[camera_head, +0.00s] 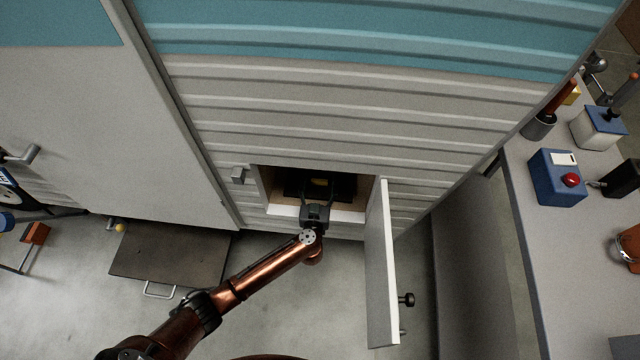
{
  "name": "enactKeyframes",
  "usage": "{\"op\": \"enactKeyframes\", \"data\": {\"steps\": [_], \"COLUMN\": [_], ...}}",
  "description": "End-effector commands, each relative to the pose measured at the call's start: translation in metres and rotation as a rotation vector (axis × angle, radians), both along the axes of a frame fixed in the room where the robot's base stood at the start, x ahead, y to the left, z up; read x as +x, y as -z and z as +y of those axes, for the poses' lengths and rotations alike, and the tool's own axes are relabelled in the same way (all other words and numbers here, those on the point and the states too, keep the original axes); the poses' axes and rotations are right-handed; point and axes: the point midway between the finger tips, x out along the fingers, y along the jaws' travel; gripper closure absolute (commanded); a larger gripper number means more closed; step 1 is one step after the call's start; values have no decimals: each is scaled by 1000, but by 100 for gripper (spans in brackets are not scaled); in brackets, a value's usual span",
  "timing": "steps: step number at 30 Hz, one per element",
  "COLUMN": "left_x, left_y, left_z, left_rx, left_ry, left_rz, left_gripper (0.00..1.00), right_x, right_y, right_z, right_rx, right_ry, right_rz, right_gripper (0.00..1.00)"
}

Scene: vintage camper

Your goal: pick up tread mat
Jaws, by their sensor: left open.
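A dark object with a small yellow patch (320,182) lies inside an open storage compartment low in the camper's side. It is deep in shadow, and I cannot tell whether it is the tread mat. A flat dark brown panel (170,254) with a metal handle at its front edge lies below the camper door; it may be a step, and no separate mat shows on it. My left gripper (317,198) is at the compartment's mouth, open, just in front of the dark object. I cannot tell whether they touch. My right gripper is out of view.
The white compartment door (381,270) hangs open on the right of the opening, close to my left arm. A grey workbench (535,235) on the right holds a blue box with a red button (557,178). Grey floor is clear below the compartment.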

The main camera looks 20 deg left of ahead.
Motion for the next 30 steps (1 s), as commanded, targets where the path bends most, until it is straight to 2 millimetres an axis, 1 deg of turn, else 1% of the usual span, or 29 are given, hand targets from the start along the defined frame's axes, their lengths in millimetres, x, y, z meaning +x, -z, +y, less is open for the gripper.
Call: {"op": "enactKeyframes", "data": {"steps": [2, 24, 30], "left_x": [0, 0, 0], "left_y": [0, 0, 0], "left_z": [0, 0, 0], "left_rx": [0, 0, 0], "left_ry": [0, 0, 0], "left_rz": [0, 0, 0], "left_gripper": [38, 88, 88], "right_x": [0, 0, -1], "right_y": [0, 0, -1], "right_z": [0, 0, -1], "right_rx": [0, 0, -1], "right_ry": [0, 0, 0], "right_rz": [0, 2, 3], "right_gripper": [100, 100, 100]}}
